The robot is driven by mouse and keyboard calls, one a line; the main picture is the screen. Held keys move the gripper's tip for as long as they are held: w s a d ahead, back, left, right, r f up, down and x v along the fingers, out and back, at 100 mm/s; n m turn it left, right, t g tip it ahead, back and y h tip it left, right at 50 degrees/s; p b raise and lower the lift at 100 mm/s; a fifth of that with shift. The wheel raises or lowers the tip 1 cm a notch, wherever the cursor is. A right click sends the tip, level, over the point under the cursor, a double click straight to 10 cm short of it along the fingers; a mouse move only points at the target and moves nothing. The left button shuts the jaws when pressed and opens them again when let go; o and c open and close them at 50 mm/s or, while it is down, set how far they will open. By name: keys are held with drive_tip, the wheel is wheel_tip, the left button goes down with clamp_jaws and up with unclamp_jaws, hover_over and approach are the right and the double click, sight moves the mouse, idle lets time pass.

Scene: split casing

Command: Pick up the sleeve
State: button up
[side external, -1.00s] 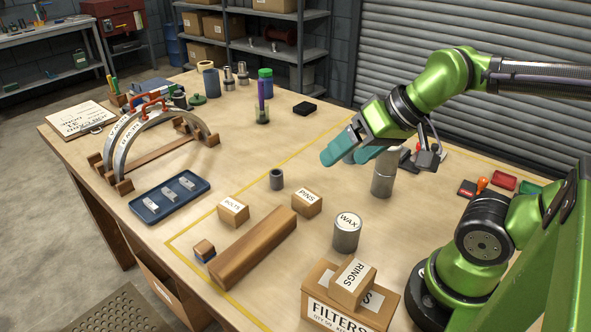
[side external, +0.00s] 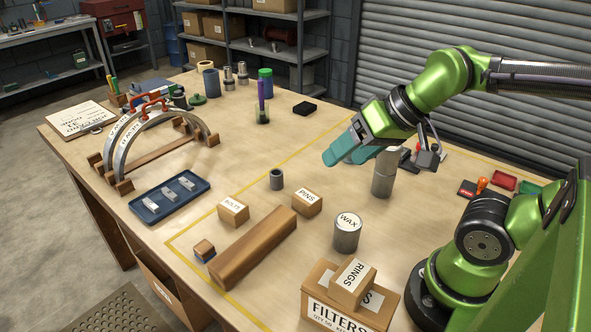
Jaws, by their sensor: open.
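The sleeve looks to be the small dark grey hollow cylinder (side external: 276,180) standing upright on the table, with its open end up. My gripper (side external: 347,158) has teal fingers and is open, with nothing seen between them. It hangs above the table, to the right of and higher in the picture than the sleeve, clearly apart from it. The near finger partly hides the far one.
A WAX can (side external: 346,234) and a tall grey cylinder (side external: 383,180) stand to the right. A blue tray (side external: 150,208) lies left.

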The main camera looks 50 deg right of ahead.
drive_tip(key=n+g+h, duration=0.1)
drive_tip(key=g+h, duration=0.2)
approach(277, 180)
drive_tip(key=x, duration=0.3)
drive_tip(key=w+x, duration=0.1)
drive_tip(key=x, duration=0.3)
drive_tip(key=d+x, duration=0.1)
drive_tip(key=x, duration=0.2)
drive_tip(key=shift+w+d, duration=0.15)
drive_tip(key=shift+w, duration=0.1)
drive_tip(key=shift+r, duration=0.1)
drive_tip(key=shift+c, duration=0.2)
drive_tip(key=c, duration=1.2)
